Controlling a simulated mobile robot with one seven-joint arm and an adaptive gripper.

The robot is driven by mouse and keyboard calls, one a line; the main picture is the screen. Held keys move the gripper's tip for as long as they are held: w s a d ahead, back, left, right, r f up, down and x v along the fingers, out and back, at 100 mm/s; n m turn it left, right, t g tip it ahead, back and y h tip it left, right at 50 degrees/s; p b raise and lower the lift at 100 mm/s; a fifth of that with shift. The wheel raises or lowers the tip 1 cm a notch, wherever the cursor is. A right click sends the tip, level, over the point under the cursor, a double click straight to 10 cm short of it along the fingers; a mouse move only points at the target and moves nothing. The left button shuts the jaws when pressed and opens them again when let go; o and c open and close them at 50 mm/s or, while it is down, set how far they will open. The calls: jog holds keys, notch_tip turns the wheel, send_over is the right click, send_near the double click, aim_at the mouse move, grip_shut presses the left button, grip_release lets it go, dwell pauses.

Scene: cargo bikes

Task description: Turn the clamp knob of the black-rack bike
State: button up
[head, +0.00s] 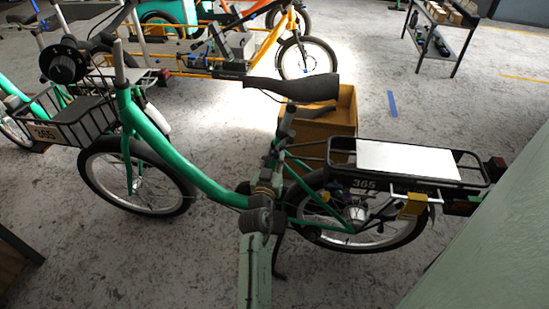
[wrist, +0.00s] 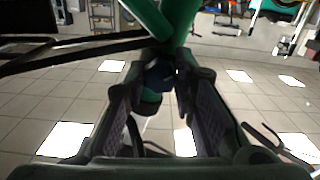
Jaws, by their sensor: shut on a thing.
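The green bike (head: 170,165) marked 365 stands upright on the floor, with a black rear rack (head: 465,172) and a black saddle (head: 290,88). My arm reaches up from the bottom of the head view to the seat tube area below the saddle. In the wrist view, my gripper (wrist: 164,82) is closed on a small dark part, seemingly the clamp knob (wrist: 160,75), just below the junction of green frame tubes (wrist: 176,22). Both fingers frame it from left and right. In the head view my arm covers the knob and the fingertips.
A white panel (head: 405,158) lies on the rack. A cardboard box (head: 330,125) stands behind the saddle. A yellow-orange cargo bike (head: 262,50) is at the back, and a black shelf trolley (head: 440,35) at the back right. A grey-green surface (head: 500,245) fills the right front.

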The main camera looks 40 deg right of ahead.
grip_shut()
jog(key=shift+f, duration=0.1)
jog(key=shift+f+m+b, duration=0.1)
jog(key=shift+m+b, duration=0.2)
jog(key=shift+b, duration=0.5)
jog(key=m+b, duration=0.1)
jog(key=b, duration=0.2)
jog(key=shift+f+m, duration=0.15)
jog(key=shift+m, duration=0.25)
jog(key=shift+r+m+b, duration=0.3)
jog(key=shift+m+b, duration=0.75)
jog(key=shift+m, duration=0.05)
jog(key=o, duration=1)
grip_release()
jog(key=shift+c, duration=0.2)
jog(key=shift+a, duration=0.15)
